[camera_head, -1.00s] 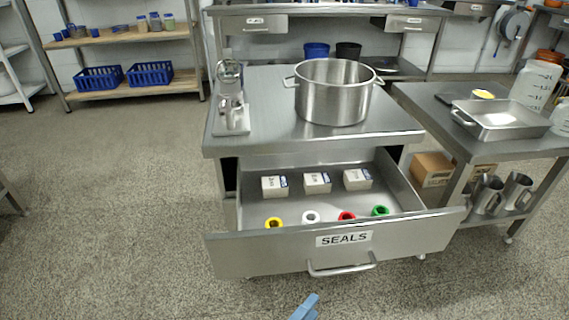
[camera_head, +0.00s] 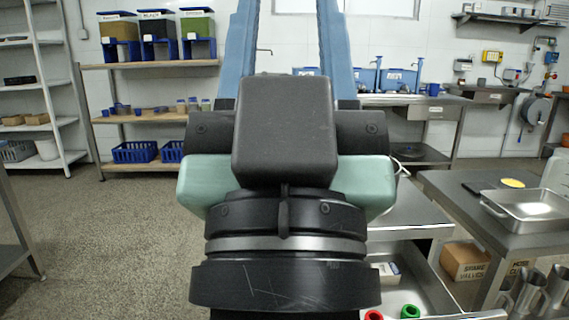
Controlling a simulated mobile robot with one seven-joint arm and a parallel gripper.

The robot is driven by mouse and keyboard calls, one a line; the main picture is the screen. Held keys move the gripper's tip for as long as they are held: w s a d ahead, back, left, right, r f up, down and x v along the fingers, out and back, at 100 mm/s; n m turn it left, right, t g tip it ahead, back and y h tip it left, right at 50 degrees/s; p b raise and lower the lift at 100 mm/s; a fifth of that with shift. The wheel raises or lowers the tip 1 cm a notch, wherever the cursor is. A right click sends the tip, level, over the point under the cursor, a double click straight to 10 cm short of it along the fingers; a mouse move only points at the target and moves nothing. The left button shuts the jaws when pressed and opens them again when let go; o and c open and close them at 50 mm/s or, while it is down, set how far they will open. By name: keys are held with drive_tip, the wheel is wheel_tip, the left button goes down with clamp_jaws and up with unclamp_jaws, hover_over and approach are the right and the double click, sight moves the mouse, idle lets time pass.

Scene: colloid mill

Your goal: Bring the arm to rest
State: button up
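My gripper (camera_head: 287,30) fills the middle of the head view, raised close in front of the camera. Its dark wrist and green-and-black body are at the bottom and centre, and its two blue fingers point up. The fingers stand well apart with only the far wall and window between them, so it is open and empty. The fingertips run to the top edge of the picture. The rest of my arm is out of view below.
The open drawer (camera_head: 440,296) at lower right shows a red ring, a green ring and a white box; the gripper hides most of it and its steel table (camera_head: 418,212). A side table (camera_head: 455,196) holds a steel pan (camera_head: 535,207). Open floor (camera_head: 110,235) lies left.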

wheel_tip(320, 180, up, 38)
drive_tip(key=p, duration=3.7)
drive_tip(key=shift+s+a, duration=0.15)
drive_tip(key=shift+s, duration=0.15)
drive_tip(key=shift+f, duration=0.1)
